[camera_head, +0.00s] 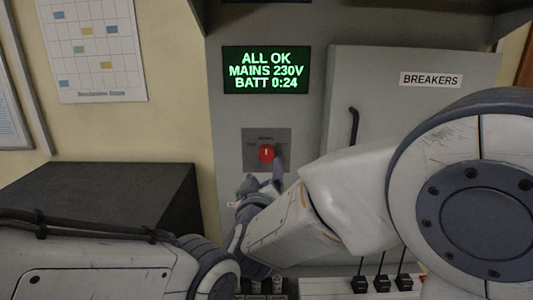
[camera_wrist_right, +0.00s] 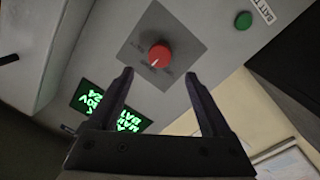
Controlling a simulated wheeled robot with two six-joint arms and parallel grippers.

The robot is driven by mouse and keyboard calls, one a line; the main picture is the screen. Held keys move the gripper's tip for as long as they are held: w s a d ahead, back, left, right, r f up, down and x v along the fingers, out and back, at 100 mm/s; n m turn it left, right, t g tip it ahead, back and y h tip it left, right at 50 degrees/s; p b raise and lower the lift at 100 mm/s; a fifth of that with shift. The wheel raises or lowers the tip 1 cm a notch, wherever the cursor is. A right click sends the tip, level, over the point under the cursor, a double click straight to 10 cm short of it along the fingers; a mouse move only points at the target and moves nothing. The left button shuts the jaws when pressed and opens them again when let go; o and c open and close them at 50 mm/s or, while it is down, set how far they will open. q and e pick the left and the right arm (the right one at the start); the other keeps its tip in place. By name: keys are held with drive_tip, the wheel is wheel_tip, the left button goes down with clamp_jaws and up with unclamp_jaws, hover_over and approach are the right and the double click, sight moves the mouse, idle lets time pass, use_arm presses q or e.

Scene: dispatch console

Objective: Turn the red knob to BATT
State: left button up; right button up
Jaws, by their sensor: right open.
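The red knob (camera_head: 266,153) sits on a grey plate (camera_head: 251,136) below the display. Its white mark points roughly up in the head view; the plate's small labels are unreadable. In the wrist view the knob (camera_wrist_right: 161,55) lies ahead, between the lines of my right fingers, with its mark toward the lower left. My right gripper (camera_head: 262,175) is just below the knob; the wrist view shows its two fingers (camera_wrist_right: 158,77) spread apart, empty, with no visible contact with the knob. My left arm shows at the lower left, but its gripper is out of sight.
A display (camera_head: 266,70) reads ALL OK, MAINS 230V, BATT 0:24. A BREAKERS door (camera_head: 420,115) with a black handle (camera_head: 354,127) is on the right. A green button (camera_wrist_right: 244,20) shows in the wrist view. Black switches (camera_head: 382,283) line the bottom.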

sight(266, 156)
drive_tip(key=w+p, duration=0.1)
drive_tip(key=w, duration=0.1)
drive_tip(key=w+p, duration=0.1)
drive_tip(key=w, duration=0.4)
drive_tip(key=shift+w+d+r+p, duration=0.1)
drive_tip(key=shift+w+d+p, duration=0.2)
drive_tip(key=shift+p, duration=0.1)
drive_tip(key=shift+w, duration=0.55)
clamp_jaws()
